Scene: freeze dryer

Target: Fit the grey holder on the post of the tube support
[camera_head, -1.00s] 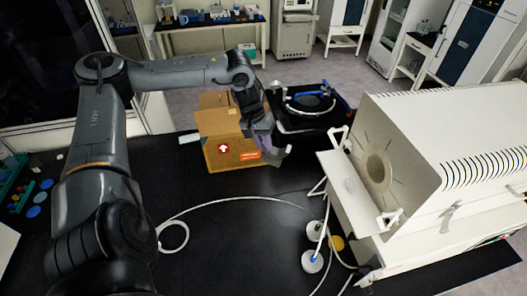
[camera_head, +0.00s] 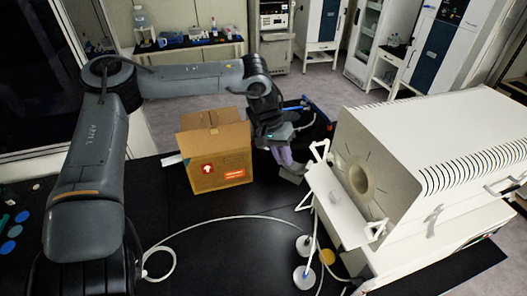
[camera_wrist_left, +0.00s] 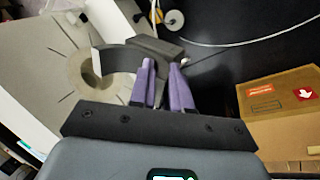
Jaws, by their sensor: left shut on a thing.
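My left gripper (camera_head: 286,158) has purple fingers, which also show in the left wrist view (camera_wrist_left: 164,84). They are shut on the grey holder (camera_head: 293,172), a C-shaped clamp piece seen clearly in the left wrist view (camera_wrist_left: 121,59). The holder is in the air, left of the white furnace's front plate. A tube support with a thin white post (camera_head: 312,240) and round white bases (camera_head: 303,277) stands on the black bench, lower and nearer. In the left wrist view a round base (camera_wrist_left: 173,18) shows beyond the holder, apart from it. My right gripper is out of view.
The white furnace (camera_head: 425,165) with a round opening fills the right. A cardboard box (camera_head: 215,160) stands left of my gripper. A white hose (camera_head: 215,224) curves over the black bench. The front middle of the bench is mostly clear.

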